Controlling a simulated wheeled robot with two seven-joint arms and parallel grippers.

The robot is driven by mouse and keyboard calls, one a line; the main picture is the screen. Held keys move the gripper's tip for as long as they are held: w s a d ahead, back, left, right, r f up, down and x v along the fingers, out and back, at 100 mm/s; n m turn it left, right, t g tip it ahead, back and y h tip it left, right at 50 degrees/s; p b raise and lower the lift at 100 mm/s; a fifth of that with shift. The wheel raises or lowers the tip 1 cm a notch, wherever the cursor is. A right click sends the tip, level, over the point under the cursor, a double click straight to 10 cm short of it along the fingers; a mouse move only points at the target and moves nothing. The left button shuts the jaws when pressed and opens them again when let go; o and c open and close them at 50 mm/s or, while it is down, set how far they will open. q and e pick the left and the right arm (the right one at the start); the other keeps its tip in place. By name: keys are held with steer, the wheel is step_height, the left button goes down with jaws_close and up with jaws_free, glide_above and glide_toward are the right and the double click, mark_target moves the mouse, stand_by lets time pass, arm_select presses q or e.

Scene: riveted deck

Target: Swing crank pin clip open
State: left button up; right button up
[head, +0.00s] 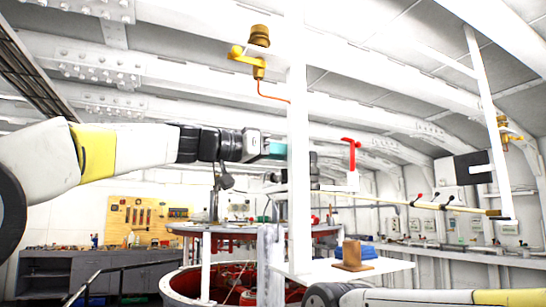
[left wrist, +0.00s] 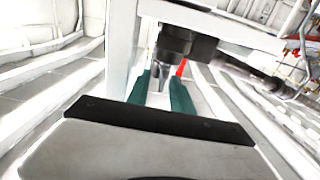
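My left gripper (head: 277,149) reaches in from the left to a white vertical post (head: 298,110), its teal fingertips partly hidden behind it. In the left wrist view, the teal fingers (left wrist: 160,88) stand apart. A dark cylindrical fitting with a grey metal tip (left wrist: 161,70) shows ahead, in line with the gap; whether the fingers touch it I cannot tell. A red handle (head: 351,152) stands upright on a white block right of the post; red also shows in the left wrist view (left wrist: 181,68). I cannot single out the crank pin clip. My right gripper is not in view.
A white shelf (head: 385,267) holds a brown block (head: 351,254) and a blue item (head: 368,253). A long thin rod (head: 430,204) runs right from the post. A yellow valve fitting (head: 255,62) hangs above my left gripper. A round red-interior machine stands below.

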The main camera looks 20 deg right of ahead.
arm_select(q)
steer(key=shift+c, duration=0.2)
jaws_close()
steer(key=shift+s+n+t, duration=0.2)
steer(key=shift+n+t, duration=0.5)
steer(key=shift+t, duration=0.3)
steer(key=shift+n+t+y, duration=0.6)
steer(key=shift+n+t, duration=0.2)
steer(key=shift+t, duration=0.4)
steer(key=shift+f, duration=0.1)
